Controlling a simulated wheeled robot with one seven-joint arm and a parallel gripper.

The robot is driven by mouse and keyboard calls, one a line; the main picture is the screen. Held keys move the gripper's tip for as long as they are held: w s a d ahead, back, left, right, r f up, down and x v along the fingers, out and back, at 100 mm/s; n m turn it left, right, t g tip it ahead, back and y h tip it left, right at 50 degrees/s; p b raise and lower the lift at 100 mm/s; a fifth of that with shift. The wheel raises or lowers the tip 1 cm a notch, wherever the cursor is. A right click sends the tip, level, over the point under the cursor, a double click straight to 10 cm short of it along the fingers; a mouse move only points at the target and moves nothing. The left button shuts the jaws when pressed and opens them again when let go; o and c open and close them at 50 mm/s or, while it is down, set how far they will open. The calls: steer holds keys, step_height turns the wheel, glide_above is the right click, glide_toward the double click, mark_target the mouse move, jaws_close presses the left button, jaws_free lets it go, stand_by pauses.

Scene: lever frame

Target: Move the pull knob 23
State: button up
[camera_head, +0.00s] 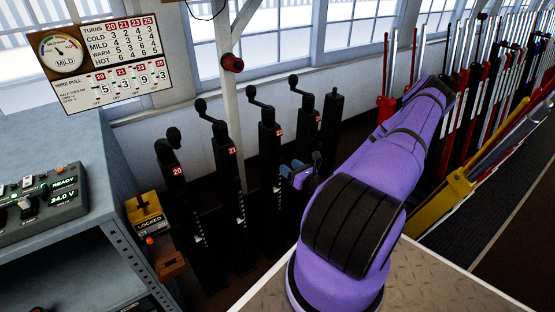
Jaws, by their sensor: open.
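Several black posts with crank handles stand in a row, with red number plates reading 20 (178,171) and 21 (232,150) on the first two. The third post (268,150) has a small red plate that is hard to read; by its place in the chart's order it matches 23. Its crank (262,103) bends up to a knob at the left. A pull knob on it is not clearly distinguishable. My gripper (298,172) is open, low beside the third post, partly hidden behind my purple arm. I cannot tell whether it touches anything.
A chart board (100,60) lists turns and wire pull for 20, 21, 23 and 25. A grey cabinet with a control box (42,203) stands at left, near a yellow LOCKED tag (150,215). A yellow lever (455,195) and a rack of red, white and black levers fill the right.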

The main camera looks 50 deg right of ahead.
mark_target(283, 162)
steer(key=w+d+f+m+h, duration=0.1)
steer(key=w, duration=0.2)
steer(key=w+d+f+m+h, duration=0.1)
steer(key=w, duration=0.2)
steer(key=w+d+f+g, duration=0.1)
steer(key=w, duration=0.2)
steer(key=shift+w+d+f+m+h, duration=0.1)
steer(key=shift+w+d+m+h, duration=0.05)
steer(key=shift+d+m+h, duration=0.25)
jaws_close()
steer(key=shift+v, duration=1.35)
jaws_free()
